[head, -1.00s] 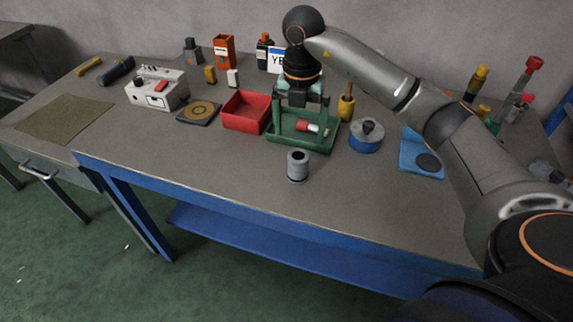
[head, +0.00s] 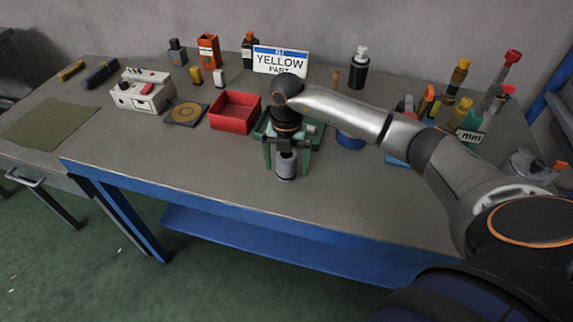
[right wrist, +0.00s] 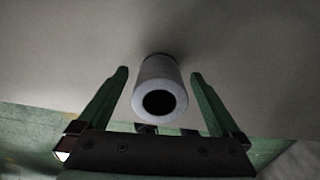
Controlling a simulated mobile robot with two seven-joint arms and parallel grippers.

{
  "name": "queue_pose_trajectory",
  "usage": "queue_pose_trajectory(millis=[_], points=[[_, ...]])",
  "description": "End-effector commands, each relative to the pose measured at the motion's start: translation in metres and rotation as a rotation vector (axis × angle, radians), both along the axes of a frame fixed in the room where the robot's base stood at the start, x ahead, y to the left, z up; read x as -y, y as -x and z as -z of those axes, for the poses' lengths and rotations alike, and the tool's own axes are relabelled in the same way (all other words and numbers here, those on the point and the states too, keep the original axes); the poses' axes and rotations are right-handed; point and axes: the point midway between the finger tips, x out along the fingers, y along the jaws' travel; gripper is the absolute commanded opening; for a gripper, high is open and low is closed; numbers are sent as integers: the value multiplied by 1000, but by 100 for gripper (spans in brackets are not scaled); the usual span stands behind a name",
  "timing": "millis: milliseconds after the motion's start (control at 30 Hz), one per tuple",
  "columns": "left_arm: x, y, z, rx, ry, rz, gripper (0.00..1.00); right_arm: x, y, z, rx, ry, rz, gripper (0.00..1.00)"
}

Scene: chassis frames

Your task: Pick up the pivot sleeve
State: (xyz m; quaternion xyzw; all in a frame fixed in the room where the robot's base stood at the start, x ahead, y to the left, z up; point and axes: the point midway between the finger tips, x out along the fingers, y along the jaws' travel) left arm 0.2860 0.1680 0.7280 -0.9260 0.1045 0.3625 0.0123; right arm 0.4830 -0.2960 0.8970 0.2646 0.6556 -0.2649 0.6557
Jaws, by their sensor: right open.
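The pivot sleeve (head: 287,166) is a grey cylinder standing upright near the middle of the bench, in front of the green tray (head: 317,142). In the right wrist view the sleeve (right wrist: 160,88) shows its round dark bore facing the camera. My right gripper (head: 285,170) is over the sleeve, its two green fingers open on either side of it. In the right wrist view the gripper (right wrist: 159,75) has a gap between each finger and the sleeve. My left gripper is out of view.
A red bin (head: 236,112) stands left of the green tray, which my right arm partly hides. A blue round object (head: 350,141) is to the right. The bench front (head: 240,195) is clear.

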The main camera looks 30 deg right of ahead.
Motion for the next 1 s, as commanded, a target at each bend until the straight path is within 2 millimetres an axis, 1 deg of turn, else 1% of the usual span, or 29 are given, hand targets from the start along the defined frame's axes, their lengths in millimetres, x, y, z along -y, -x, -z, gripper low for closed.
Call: queue_pose_trajectory(millis=[133, 1000], points=[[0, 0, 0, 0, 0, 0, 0, 0, 0, 0, 0, 0, 0, 99], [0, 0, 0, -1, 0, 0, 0, 0, 0, -1, 1, -1, 0, 1]])
